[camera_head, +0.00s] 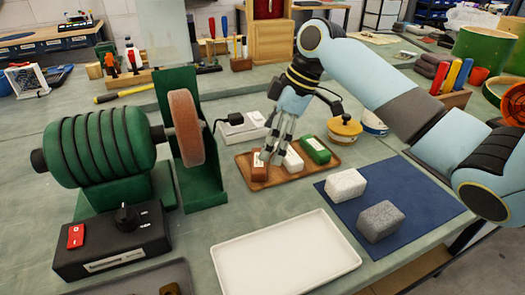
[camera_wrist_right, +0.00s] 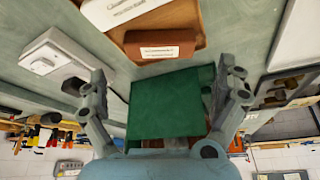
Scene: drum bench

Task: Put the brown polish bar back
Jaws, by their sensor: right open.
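The brown polish bar (camera_head: 259,171) sits at the left end of the wooden tray (camera_head: 328,165), beside a white bar (camera_head: 293,158) and a green bar (camera_head: 315,150). My right gripper (camera_head: 270,160) is over the tray, close to the brown bar, and partly covers it. In the right wrist view the fingers of my right gripper (camera_wrist_right: 165,80) are spread wide with nothing held. The brown bar (camera_wrist_right: 160,46) lies just beyond the fingertips there, label showing, with the white bar (camera_wrist_right: 120,12) next to it. My left gripper is not in view.
The green buffing machine (camera_head: 100,150) with its wheel (camera_head: 186,128) stands close left of the tray. An empty white tray (camera_head: 285,255) lies in front. A blue mat (camera_head: 420,210) holds a white block (camera_head: 345,184) and a grey block (camera_head: 381,222). Tins stand behind the tray.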

